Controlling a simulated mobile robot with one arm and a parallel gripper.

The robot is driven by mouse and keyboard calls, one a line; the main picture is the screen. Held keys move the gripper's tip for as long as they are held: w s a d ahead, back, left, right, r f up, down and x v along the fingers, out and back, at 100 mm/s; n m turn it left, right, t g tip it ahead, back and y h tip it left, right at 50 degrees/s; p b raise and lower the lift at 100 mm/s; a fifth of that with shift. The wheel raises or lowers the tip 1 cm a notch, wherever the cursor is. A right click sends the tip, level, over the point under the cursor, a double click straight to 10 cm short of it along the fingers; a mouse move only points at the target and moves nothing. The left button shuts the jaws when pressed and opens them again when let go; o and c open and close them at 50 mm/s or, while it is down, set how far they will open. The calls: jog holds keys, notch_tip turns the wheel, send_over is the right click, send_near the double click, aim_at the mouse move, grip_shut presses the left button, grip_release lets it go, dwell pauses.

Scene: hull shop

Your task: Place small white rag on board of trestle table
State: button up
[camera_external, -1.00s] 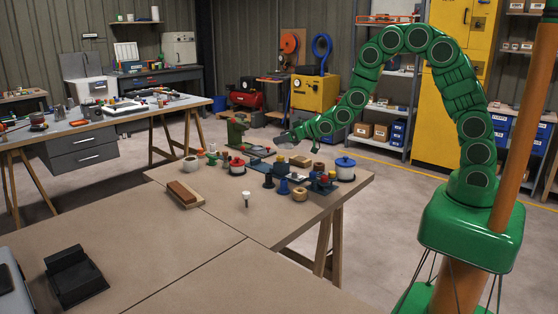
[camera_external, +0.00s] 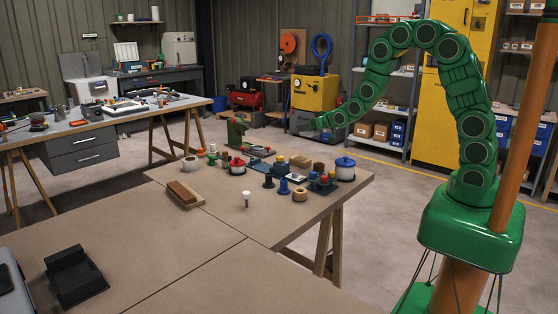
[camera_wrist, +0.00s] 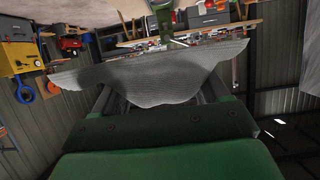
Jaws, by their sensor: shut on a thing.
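My gripper (camera_external: 300,124) is at the end of the green arm, in the air beyond the far edge of the trestle table's board (camera_external: 222,215) in the external view. The gripper is shut on the small white rag (camera_wrist: 150,78). In the wrist view the rag looks pale grey and ribbed, spread wide and drooping across the fingers, hiding their tips. The rag cannot be made out clearly in the external view. The brown board stands on wooden legs and carries several objects at its far right part.
On the board are a blue pot (camera_external: 345,170), a red pot (camera_external: 237,167), a green vise (camera_external: 236,132), a brick-like block (camera_external: 184,193) and a white-topped peg (camera_external: 246,198). The board's front middle is mostly bare. A yellow machine (camera_external: 314,93) stands behind my gripper.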

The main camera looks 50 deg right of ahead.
jog(key=shift+v, duration=1.5)
jog(key=shift+a, duration=0.1)
jog(key=s+a+f+n+g+y, duration=0.1)
jog(key=s+a+n+g+y, duration=0.35)
jog(key=a, duration=1.35)
jog(key=s+a+n+g+y, duration=0.1)
jog(key=s+a+n+y, duration=0.6)
jog(key=a, duration=1.1)
jog(key=s+a+f+n+g, duration=0.1)
jog(key=s+a+n+g, duration=0.2)
jog(key=s+a, duration=0.3)
jog(key=s+a+f+n+g+y, duration=0.1)
jog(key=s+a+g, duration=0.3)
jog(key=s, duration=1.1)
jog(key=s+a+f+n+g, duration=0.2)
jog(key=s+a+n+g, duration=0.1)
jog(key=s+a, duration=0.4)
jog(key=s+n, duration=0.1)
jog(key=s, duration=0.2)
jog(key=shift+s+a+n+y, duration=0.2)
jog(key=shift+a+n+y, duration=0.15)
jog(key=shift+g, duration=0.25)
